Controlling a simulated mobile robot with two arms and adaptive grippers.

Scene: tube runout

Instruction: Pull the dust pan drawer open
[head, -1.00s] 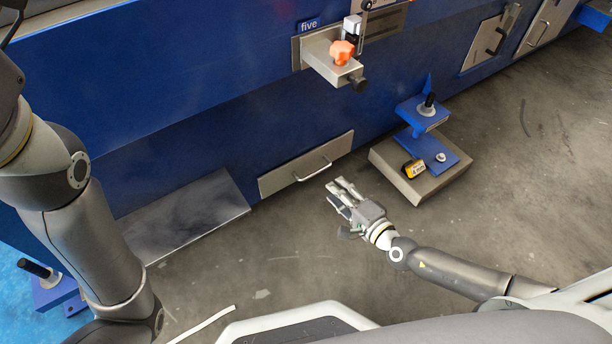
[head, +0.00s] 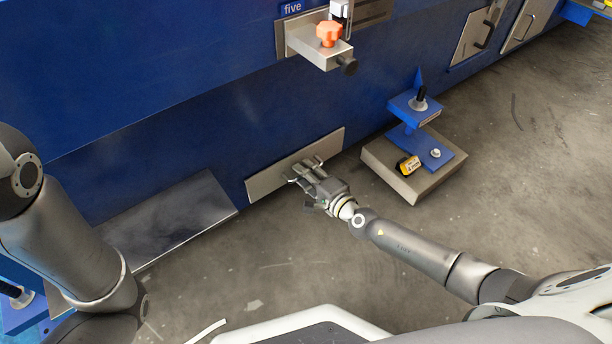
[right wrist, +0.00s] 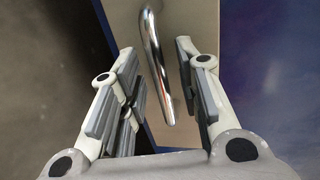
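The dust pan drawer (head: 267,183) has a flat metal front low on the blue machine wall, and looks closed. Its curved metal handle (right wrist: 154,60) shows in the right wrist view; in the head view my gripper mostly covers it. My right gripper (head: 301,172) is at the drawer front. In the right wrist view its fingers (right wrist: 160,88) are spread apart, with the lower part of the handle between them and a gap on both sides. My left arm (head: 62,235) is at the left of the head view; its gripper is out of the picture.
A grey block with a blue bracket (head: 414,180) stands on the floor right of the drawer. A sloping metal plate (head: 165,225) is on its left. A clamp with an orange knob (head: 329,33) juts out above. The floor (head: 255,265) before the drawer is clear.

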